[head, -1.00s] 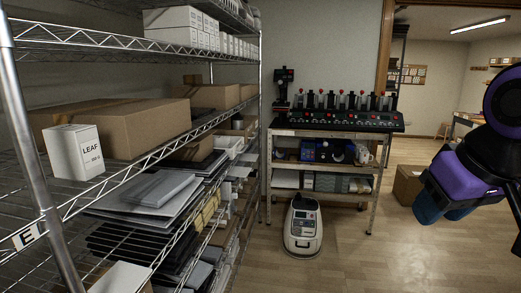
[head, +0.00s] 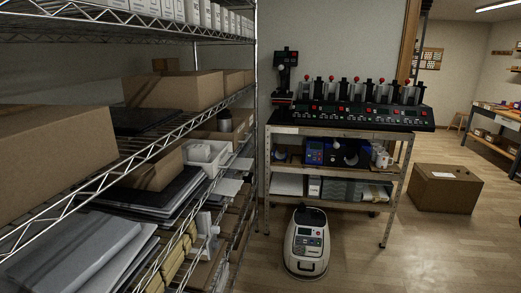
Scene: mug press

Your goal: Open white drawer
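I see no white drawer that I can make out for sure in the head view. A mug press (head: 362,108) with several stations and red knobs stands on top of a metal cart (head: 340,131) ahead of me. My gripper and arm are out of the picture. Whether the gripper is open or shut is hidden from me.
A wire shelf (head: 130,160) with cardboard boxes (head: 175,90), flat packs and a white bin (head: 207,155) runs along the left. A white wheeled machine (head: 306,243) stands on the floor before the cart. A cardboard box (head: 445,188) sits at right.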

